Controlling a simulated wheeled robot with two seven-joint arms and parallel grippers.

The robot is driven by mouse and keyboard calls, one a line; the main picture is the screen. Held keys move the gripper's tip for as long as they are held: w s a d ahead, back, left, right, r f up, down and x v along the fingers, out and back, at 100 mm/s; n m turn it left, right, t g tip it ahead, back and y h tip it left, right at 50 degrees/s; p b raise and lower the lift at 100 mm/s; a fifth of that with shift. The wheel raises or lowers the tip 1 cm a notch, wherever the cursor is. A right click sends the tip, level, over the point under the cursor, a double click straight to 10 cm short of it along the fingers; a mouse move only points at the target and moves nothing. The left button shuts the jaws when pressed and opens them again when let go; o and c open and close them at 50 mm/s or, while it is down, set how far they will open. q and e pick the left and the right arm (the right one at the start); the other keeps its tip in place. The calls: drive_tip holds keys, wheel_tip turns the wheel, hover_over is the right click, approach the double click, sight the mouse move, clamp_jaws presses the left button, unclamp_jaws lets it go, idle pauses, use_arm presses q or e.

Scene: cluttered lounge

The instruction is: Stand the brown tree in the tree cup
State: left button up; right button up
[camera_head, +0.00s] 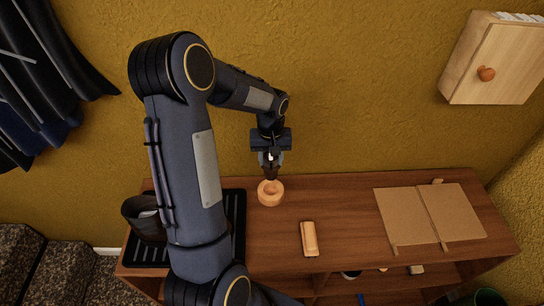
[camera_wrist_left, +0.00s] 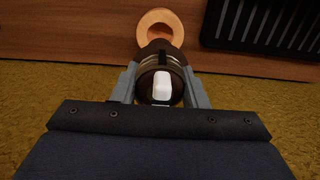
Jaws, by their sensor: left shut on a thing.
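My left gripper (camera_head: 270,158) is shut on the brown tree (camera_head: 271,172), a small dark brown piece. In the left wrist view the tree (camera_wrist_left: 154,61) sits between the two grey fingers, with a pale white patch facing the camera. The tree cup (camera_head: 270,193) is a round, light wooden ring on the wooden cabinet top. It also shows in the left wrist view (camera_wrist_left: 147,27), partly behind the tree. The tree's lower end appears just above or at the cup's far rim; I cannot tell whether they touch. My right gripper is not in view.
The cabinet top (camera_head: 345,205) holds a black slatted tray (camera_head: 238,214) with a dark mug (camera_head: 137,222), a light wooden block (camera_head: 309,239) and an open brown folder (camera_head: 408,216). The yellow wall stands close behind, with a wooden wall cupboard (camera_head: 503,62) at upper right.

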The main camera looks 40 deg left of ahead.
sight(271, 179)
use_arm(q)
drive_tip(key=shift+f+b, duration=2.45)
drive_tip(key=shift+f, duration=0.5)
drive_tip(key=shift+f+b, duration=1.95)
drive_tip(key=shift+f, duration=0.1)
drive_tip(key=o, duration=1.2)
drive_tip(key=shift+c, duration=0.2)
drive_tip(key=shift+r, duration=0.1)
wheel_tip(271, 179, up, 8)
drive_tip(key=shift+f, duration=0.25)
drive_tip(key=shift+r, duration=0.15)
